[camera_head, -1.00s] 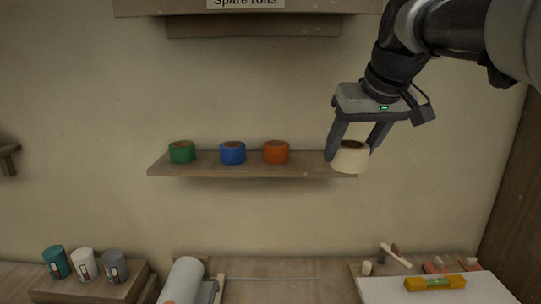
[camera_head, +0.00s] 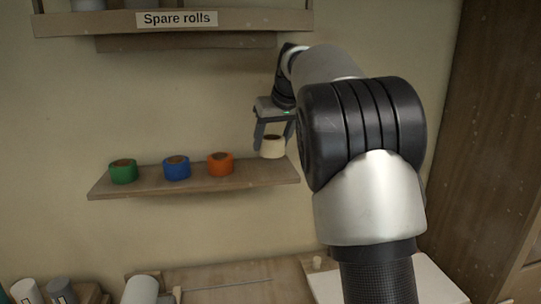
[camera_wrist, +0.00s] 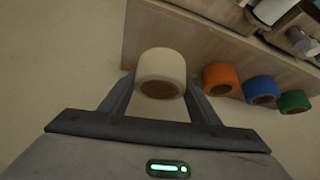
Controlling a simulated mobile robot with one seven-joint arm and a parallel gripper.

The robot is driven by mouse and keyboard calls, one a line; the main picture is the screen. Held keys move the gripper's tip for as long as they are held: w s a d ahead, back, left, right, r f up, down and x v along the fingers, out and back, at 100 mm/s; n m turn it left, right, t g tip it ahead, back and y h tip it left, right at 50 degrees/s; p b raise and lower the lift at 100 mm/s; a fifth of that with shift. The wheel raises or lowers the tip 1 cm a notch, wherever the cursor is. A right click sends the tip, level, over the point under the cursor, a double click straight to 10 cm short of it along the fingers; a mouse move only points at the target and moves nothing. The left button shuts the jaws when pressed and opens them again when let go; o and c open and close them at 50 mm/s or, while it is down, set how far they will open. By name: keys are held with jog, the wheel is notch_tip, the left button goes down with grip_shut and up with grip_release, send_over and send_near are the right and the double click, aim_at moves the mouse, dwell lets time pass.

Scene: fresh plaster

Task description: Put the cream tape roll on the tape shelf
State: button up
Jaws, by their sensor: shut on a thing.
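The cream tape roll (camera_head: 272,147) is between the fingers of my gripper (camera_head: 272,138), which is shut on it. It is at the right end of the tape shelf (camera_head: 225,183), to the right of the orange roll (camera_head: 220,163). I cannot tell whether it touches the board. In the wrist view the cream roll (camera_wrist: 161,70) sits between the two fingers (camera_wrist: 160,92), in front of the wooden shelf (camera_wrist: 205,45).
A blue roll (camera_head: 176,167) and a green roll (camera_head: 123,171) stand further left on the shelf. An upper shelf labelled "Spare rolls" (camera_head: 176,19) is above. Below is a bench with a large white roll (camera_head: 140,289) and small pots (camera_head: 62,290). My arm hides part of the bench.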

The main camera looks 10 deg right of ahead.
notch_tip(320, 180, down, 5)
jog(key=shift+s+r, duration=0.15)
jog(key=shift+w+f, duration=0.25)
jog(key=shift+f, duration=0.1)
jog(key=shift+f, duration=0.1)
jog(key=o, duration=1.1)
